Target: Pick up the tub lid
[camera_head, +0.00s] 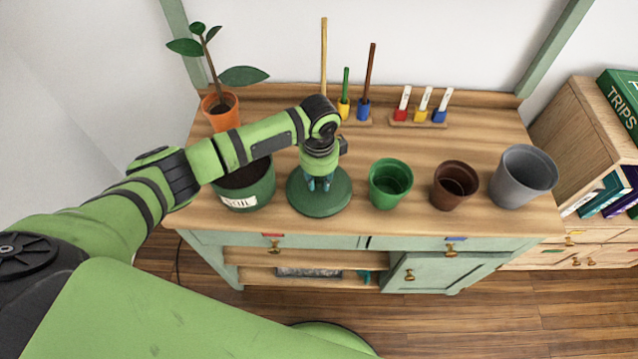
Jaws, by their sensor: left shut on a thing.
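The tub lid (322,203) is a round dark green disc over the wooden bench top, between the soil tub and a green pot. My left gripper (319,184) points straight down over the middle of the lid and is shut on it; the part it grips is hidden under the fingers. I cannot tell whether the lid rests on the bench or is just above it. The green soil tub (262,190), with a white "SOIL" label, stands open just left of the lid, dark soil showing, partly covered by my left arm. My right gripper is not in view.
Right of the lid stand a green pot (390,184), a brown pot (454,186) and a grey pot (523,177). A potted plant (221,109) is at the back left. Upright sticks (324,60) and a rack of labels (420,117) stand along the back. The middle right bench top is clear.

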